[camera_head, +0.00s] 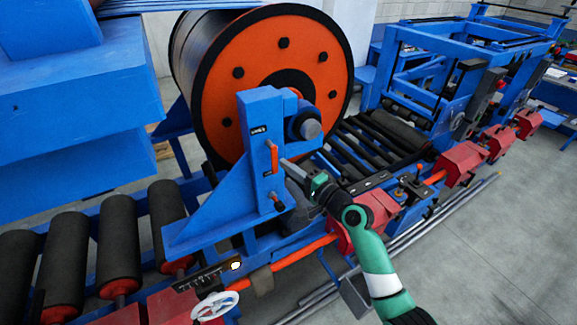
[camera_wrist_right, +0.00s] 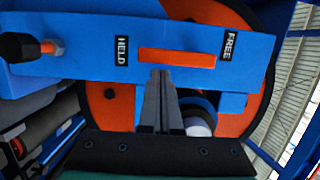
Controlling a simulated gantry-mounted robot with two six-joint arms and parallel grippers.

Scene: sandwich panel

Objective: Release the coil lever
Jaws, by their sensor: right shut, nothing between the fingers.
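The coil lever (camera_head: 274,157) is a short orange bar on the face of a blue post (camera_head: 258,185) in front of the coil. In the right wrist view, the lever (camera_wrist_right: 177,57) lies between a HELD label (camera_wrist_right: 122,51) at its left and a FREE label (camera_wrist_right: 231,44) at its right. My right gripper (camera_head: 284,162) is shut and empty, its tips beside the lever's middle. In the wrist view the fingertips (camera_wrist_right: 160,72) reach the lever's lower edge; I cannot tell whether they touch it. My left gripper is out of view.
The large orange-faced coil (camera_head: 310,62) stands behind the post. A black-and-orange knob (camera_wrist_right: 25,47) sticks out beyond the HELD label. A roller conveyor (camera_head: 115,235) and a white handwheel (camera_head: 214,305) are at lower left. Open floor (camera_head: 480,250) lies at right.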

